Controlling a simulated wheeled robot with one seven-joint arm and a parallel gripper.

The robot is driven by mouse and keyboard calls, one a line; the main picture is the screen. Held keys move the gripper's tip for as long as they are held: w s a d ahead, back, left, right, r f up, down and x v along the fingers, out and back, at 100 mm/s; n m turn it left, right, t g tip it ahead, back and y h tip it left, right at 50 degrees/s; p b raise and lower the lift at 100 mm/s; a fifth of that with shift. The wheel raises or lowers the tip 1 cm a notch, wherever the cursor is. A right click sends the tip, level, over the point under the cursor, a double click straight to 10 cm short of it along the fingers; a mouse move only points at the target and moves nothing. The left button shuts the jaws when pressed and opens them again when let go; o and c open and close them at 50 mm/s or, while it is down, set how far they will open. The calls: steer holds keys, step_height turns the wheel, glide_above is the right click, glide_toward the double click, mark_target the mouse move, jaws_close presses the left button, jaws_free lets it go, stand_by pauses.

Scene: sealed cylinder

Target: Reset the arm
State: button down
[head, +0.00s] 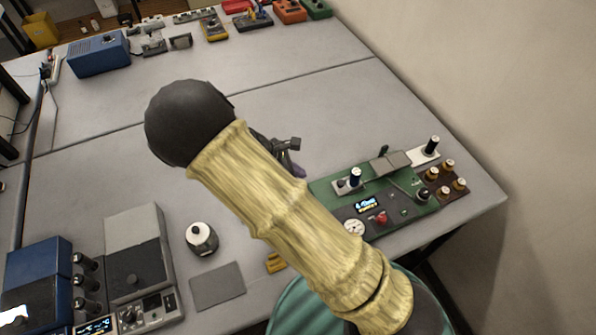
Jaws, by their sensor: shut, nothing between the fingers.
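My arm reaches up from the lower right across the middle of the head view, with a pale yellow ridged sleeve and a dark rounded joint at its upper end. My gripper (290,145) shows only partly, as small dark parts behind the arm. It is shut and empty, over the table. A small dark cylinder with a white top (201,238) stands upright on the grey table (300,110), left of my arm and apart from the gripper. What lies behind the arm is hidden.
A green control panel (410,205) with knobs lies at the right. A grey device (138,255) and a blue device (38,278) stand at the lower left. A flat grey plate (218,286) lies in front. A blue box (99,54) stands at the back. The table's middle is clear.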

steer(key=shift+d, duration=0.1)
stand_by(0.4)
steer(key=s+d+r+m+y+b, duration=0.1)
steer(key=s+d+r+m+y, duration=0.2)
steer(key=m, duration=0.7)
steer(key=s+d+r+m+y+b, duration=0.2)
steer(key=s+d+r+m+y, duration=0.2)
steer(key=s+d+r+m, duration=0.3)
steer(key=d+m, duration=0.3)
steer(key=shift+s+d+m+t+y+b, duration=0.3)
steer(key=shift+s+d+t, duration=0.05)
steer(key=shift+d+t, duration=0.05)
